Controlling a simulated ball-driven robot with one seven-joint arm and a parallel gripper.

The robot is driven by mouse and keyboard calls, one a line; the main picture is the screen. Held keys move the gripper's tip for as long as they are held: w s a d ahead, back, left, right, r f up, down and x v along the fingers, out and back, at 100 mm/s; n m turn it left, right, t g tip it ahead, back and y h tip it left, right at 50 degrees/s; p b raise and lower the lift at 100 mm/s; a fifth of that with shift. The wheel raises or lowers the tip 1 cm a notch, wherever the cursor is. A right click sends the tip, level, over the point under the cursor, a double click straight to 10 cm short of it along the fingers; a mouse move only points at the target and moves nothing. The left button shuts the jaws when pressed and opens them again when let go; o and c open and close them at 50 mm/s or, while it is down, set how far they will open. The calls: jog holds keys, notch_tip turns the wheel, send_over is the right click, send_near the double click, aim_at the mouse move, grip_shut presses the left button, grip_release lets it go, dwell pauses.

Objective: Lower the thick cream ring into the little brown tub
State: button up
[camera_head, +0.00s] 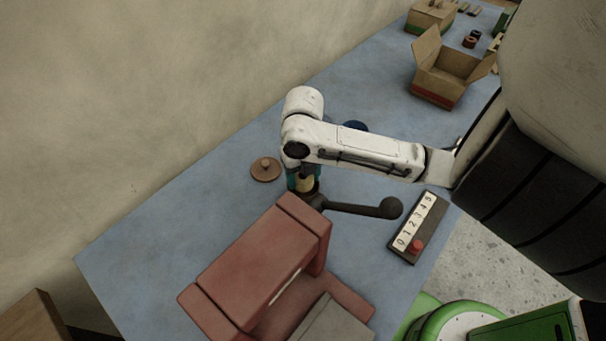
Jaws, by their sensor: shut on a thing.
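My gripper (303,183), with teal fingers, points down at the middle of the blue table. It is shut on a cream thing (305,184), which seems to be the thick cream ring; only a small part shows between the fingers. I cannot tell its height above the table. A small round brown piece with a knob on top (265,171) lies just left of the gripper, apart from it; it looks like a lid. I cannot make out the little brown tub for certain; my arm and the red machine hide part of the area.
A red machine (262,262) stands close in front of the gripper, its dark lever (352,208) reaching right. A numbered strip with a red knob (412,232) lies further right. A blue item (355,127) is partly behind my arm. An open carton (440,88) stands far right. Table left is clear.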

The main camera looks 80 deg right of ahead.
jog(key=shift+f+b, duration=0.3)
jog(key=shift+f, duration=0.05)
jog(key=o, duration=1.4)
jog(key=shift+r, duration=0.15)
jog(key=shift+r+p, duration=3)
jog(key=shift+r, duration=0.95)
